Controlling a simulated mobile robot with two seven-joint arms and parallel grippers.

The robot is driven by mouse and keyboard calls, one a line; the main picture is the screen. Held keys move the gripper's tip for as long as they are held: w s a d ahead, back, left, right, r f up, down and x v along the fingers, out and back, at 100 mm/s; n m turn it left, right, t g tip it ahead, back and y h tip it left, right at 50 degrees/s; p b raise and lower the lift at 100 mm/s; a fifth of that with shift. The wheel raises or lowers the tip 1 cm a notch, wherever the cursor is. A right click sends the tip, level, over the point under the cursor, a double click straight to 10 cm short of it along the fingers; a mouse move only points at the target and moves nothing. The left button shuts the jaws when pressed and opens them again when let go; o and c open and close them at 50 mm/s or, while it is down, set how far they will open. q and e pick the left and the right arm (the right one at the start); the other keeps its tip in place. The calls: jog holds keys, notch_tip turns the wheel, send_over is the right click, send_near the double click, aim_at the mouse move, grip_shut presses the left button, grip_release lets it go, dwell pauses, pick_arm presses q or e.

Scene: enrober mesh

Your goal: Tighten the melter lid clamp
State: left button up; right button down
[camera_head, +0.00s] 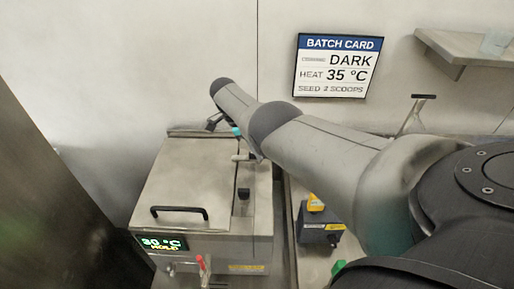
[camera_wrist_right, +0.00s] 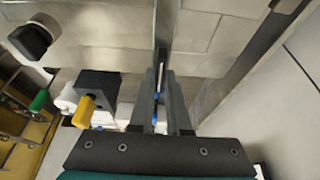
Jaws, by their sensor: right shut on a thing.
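The melter (camera_head: 190,185) stands left of centre in the head view, its flat metal lid down, with a black handle (camera_head: 180,209) at the front. A small black block (camera_head: 243,193) sits along the lid's right side. My right arm reaches across from the right to the melter's back edge. My right gripper (camera_head: 214,121) is there, mostly hidden by its own wrist. My left gripper is out of view.
The melter's display (camera_head: 162,243) reads 30 °C HOLD, above a red-handled tap (camera_head: 201,264). A dark box with a yellow lever (camera_head: 318,225) stands to the right. A batch card (camera_head: 337,66) on the wall reads DARK, 35 °C. A shelf (camera_head: 470,50) juts out at upper right.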

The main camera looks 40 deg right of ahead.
aim_at(238, 158)
jog(key=c, duration=0.9)
grip_release()
jog(key=v, duration=1.5)
jog(key=shift+r, duration=0.15)
